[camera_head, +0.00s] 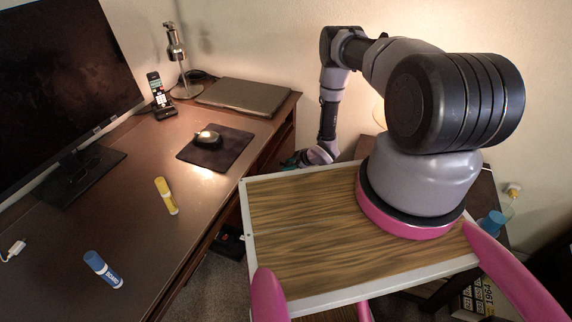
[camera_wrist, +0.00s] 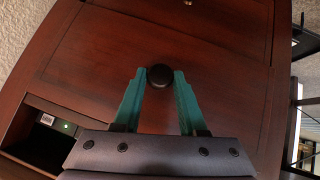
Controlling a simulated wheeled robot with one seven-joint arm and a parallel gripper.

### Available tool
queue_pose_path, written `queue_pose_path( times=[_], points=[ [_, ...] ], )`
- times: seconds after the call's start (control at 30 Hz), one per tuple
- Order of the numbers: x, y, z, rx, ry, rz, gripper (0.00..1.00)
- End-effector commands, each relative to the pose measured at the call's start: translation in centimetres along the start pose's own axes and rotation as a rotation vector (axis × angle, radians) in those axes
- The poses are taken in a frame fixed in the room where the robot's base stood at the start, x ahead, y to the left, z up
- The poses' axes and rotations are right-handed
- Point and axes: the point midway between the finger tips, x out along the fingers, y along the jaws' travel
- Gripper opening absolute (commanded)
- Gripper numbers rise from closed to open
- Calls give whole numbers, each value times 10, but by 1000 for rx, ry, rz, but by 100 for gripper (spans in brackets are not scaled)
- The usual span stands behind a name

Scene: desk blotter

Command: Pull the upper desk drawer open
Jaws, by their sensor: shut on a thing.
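In the wrist view, the drawer front (camera_wrist: 105,62) is a flat panel of reddish-brown wood with a dark seam along its edge. A round black knob (camera_wrist: 160,75) stands out from it. My gripper (camera_wrist: 160,80) has its two teal fingers on either side of the knob, shut on it at their tips. In the head view, my gripper (camera_head: 298,160) is low beside the right end of the desk (camera_head: 140,240). The drawer front is hidden there, and I cannot tell whether the drawer stands open at all.
A second knob (camera_wrist: 187,2) shows at the top of the wrist view. A dark recess with a small green light (camera_wrist: 68,127) lies at lower left. On the desktop are a mouse (camera_head: 207,139), a laptop (camera_head: 243,96), a phone (camera_head: 160,96) and two glue sticks.

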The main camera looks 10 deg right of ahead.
Motion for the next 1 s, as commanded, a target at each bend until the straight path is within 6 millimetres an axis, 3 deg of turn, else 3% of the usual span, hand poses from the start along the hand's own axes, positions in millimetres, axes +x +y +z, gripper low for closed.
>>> queue_pose_path(
  times=[0.1, 0.3, 0.67, 0.7, 0.77, 1.0],
  points=[
    [-22, 3, 24, 5, -5, 5, 0],
    [-48, 2, 49, 4, -4, 4, 0],
    [-53, 1, 53, 0, -2, 3, 0],
    [-53, 1, 53, 0, -2, 3, 48],
    [-53, 1, 53, 0, -2, 3, 71],
    [-53, 0, 53, 1, -2, 2, 71]
  ],
)
